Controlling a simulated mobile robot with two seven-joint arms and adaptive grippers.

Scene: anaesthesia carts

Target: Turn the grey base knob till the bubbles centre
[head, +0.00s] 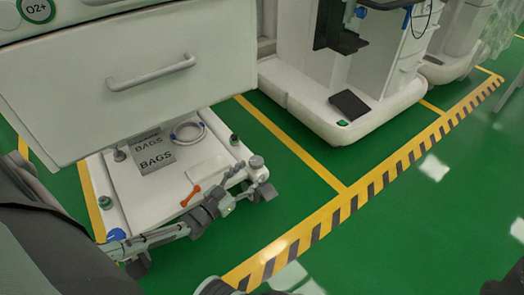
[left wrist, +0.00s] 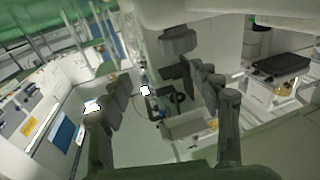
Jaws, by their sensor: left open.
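The grey base knob (head: 257,161) is at the front right corner of the white cart base (head: 205,172). My left gripper (head: 248,184) is open and empty, with its fingers low beside that corner, just in front of the knob. I cannot tell whether a finger touches it. A small dark round fitting with a green top (head: 234,139) stands on the base near the knob, and a similar one (head: 104,202) is at the left edge. I cannot make out any bubbles. In the left wrist view my open fingers (left wrist: 158,78) face the room, and I cannot pick out the knob.
A drawer front with a grey handle (head: 152,72) overhangs the base. Another white cart (head: 345,110) stands at back right. Green floor with a striped line (head: 345,207) is clear.

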